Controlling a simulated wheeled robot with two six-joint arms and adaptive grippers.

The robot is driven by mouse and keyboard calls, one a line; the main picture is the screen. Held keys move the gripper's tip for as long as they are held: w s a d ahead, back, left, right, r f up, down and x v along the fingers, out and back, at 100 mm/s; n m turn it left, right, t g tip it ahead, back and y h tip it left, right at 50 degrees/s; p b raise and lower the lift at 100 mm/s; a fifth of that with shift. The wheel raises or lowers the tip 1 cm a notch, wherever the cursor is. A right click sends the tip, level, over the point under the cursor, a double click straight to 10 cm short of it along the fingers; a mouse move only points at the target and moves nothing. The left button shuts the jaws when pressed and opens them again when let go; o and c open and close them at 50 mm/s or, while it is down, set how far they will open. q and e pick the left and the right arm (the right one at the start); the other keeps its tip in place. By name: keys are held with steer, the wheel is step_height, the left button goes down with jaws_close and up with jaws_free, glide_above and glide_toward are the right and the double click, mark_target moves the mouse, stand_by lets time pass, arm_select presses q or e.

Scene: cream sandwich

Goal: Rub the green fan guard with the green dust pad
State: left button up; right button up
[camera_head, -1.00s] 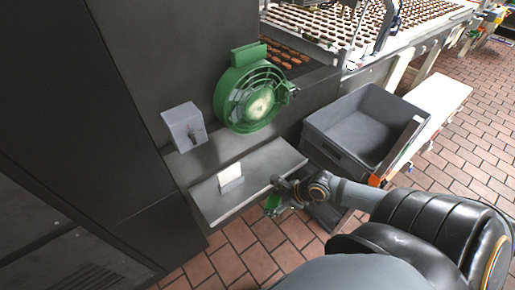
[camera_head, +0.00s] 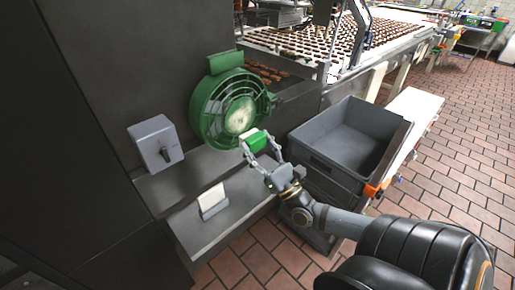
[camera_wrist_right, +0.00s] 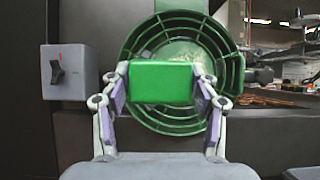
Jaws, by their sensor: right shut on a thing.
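The green fan guard (camera_head: 207,107) is a round cage with a pale hub, mounted on the dark machine wall. It also shows in the right wrist view (camera_wrist_right: 226,44), behind the pad. My right gripper (camera_head: 259,147) is shut on the green dust pad (camera_head: 256,142), a small block with a pale face towards the guard. In the right wrist view the pad (camera_wrist_right: 161,83) sits between the two fingers and covers the guard's middle. The pad is at the guard's lower right in the head view; I cannot tell whether it touches. My left gripper is not in view.
A grey switch box (camera_head: 155,143) is left of the guard. A white card (camera_head: 212,200) stands on the grey shelf (camera_head: 232,214) below. A grey crate (camera_head: 348,132) stands to the right, by a conveyor of brown biscuits (camera_head: 330,40).

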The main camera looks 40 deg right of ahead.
steer(key=shift+w, duration=0.2)
steer(key=shift+w+a+f+b, duration=0.15)
steer(key=shift+w+b, duration=0.2)
steer(key=shift+b, duration=0.2)
steer(key=shift+w+a+b, duration=0.15)
steer(key=shift+w+b, duration=1.6)
steer(key=shift+w, duration=0.8)
steer(key=shift+w+b, duration=0.8)
steer(key=shift+w, duration=0.1)
steer(key=shift+d+p, duration=0.4)
steer(key=shift+d, duration=1.05)
steer(key=shift+d, duration=0.15)
